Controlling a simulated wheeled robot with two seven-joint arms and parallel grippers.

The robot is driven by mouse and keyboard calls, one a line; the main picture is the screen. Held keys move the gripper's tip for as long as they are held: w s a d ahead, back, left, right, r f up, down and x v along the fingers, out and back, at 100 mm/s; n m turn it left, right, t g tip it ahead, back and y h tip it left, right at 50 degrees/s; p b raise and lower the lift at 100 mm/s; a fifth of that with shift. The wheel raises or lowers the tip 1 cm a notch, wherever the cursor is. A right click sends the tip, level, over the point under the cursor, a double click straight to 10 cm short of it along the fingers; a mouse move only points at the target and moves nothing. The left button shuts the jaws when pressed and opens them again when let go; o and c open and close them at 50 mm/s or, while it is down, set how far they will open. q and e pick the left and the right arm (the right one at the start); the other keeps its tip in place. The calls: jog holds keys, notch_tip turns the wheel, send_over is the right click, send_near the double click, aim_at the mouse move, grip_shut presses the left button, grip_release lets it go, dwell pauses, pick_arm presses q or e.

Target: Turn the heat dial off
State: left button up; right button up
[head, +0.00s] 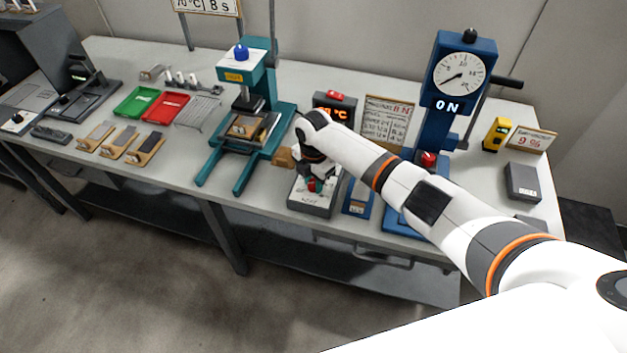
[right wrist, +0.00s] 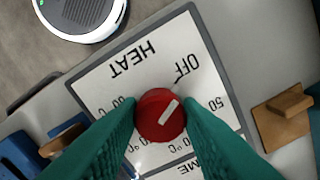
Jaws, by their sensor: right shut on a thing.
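The heat dial (right wrist: 160,115) is a round red knob with a white pointer mark, on a white plate (right wrist: 112,88) lettered HEAT, OFF and 50. The mark points up and right in the right wrist view, between OFF and 50 and closer to OFF. My right gripper (right wrist: 160,118) has its green fingers on both sides of the knob, shut on it. In the head view the control box (head: 309,204) stands at the table's front edge, and my right gripper (head: 314,180) reaches down onto it, partly hiding the dial. My left gripper is not in view.
A teal press (head: 282,112) stands left of the box. A display (head: 334,112) with red digits in °C is behind it. A blue gauge stand (head: 436,125) is to the right. Small wooden pieces (right wrist: 282,112) lie beside the box. Red (head: 168,106) and green trays (head: 136,101) are farther left.

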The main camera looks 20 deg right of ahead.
aim_at(314, 183)
jog(key=shift+w+r+n, duration=0.1)
jog(key=shift+n, duration=0.3)
jog(key=o, duration=1)
jog(key=shift+c, duration=0.2)
notch_tip(314, 183, up, 12)
jog(key=b, duration=0.2)
